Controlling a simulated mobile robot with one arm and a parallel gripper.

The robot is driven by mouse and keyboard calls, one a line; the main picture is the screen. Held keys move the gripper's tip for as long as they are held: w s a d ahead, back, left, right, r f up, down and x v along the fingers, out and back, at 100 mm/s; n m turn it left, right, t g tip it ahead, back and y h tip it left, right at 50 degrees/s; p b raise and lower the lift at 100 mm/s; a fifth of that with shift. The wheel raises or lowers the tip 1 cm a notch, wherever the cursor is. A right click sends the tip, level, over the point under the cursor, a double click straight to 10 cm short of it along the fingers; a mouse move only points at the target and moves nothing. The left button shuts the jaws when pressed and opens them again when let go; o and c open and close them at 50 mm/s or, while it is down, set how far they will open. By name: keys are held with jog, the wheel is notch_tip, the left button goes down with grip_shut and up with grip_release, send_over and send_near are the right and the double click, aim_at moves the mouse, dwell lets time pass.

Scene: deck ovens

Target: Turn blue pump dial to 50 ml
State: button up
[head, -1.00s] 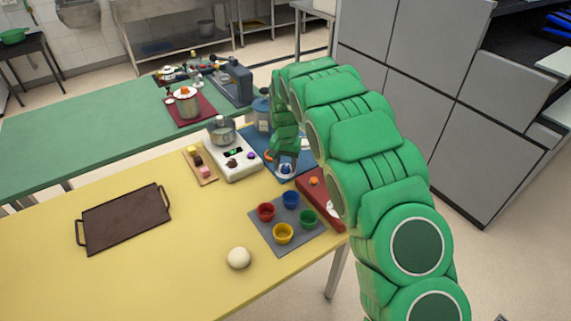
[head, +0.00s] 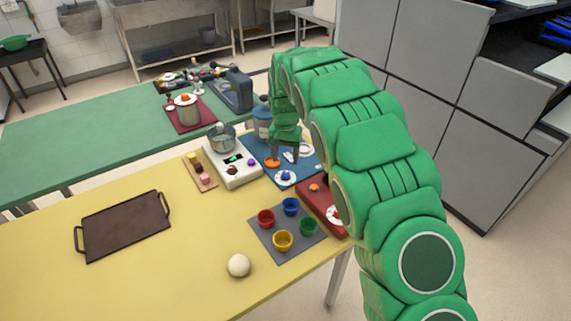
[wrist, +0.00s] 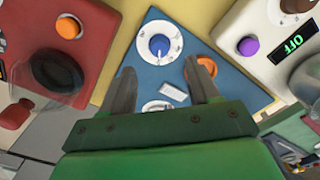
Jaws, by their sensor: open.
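The blue pump dial (wrist: 158,46) is a round blue knob on a white marked disc, set in a blue panel (wrist: 185,62). In the head view the dial (head: 285,176) is at the panel's near edge. A white mark shows on the knob; I cannot read the scale. My gripper (wrist: 161,84) is open and empty above the panel. In the wrist view its fingertips lie below the dial, apart from it. In the head view my gripper (head: 285,156) is just behind the dial. A second white round part (wrist: 157,105) is partly hidden by the gripper.
An orange button (wrist: 207,64) is close to the right fingertip. A red panel (head: 312,194) with another orange button stands to the right. A white unit (head: 234,172) with a purple knob stands left. Coloured cups on a grey mat (head: 263,236) are in front.

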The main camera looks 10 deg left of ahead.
aim_at(285, 173)
jog(key=shift+r, duration=0.45)
jog(key=shift+d+m, duration=0.1)
jog(key=shift+m, duration=0.3)
jog(key=shift+f, duration=3.95)
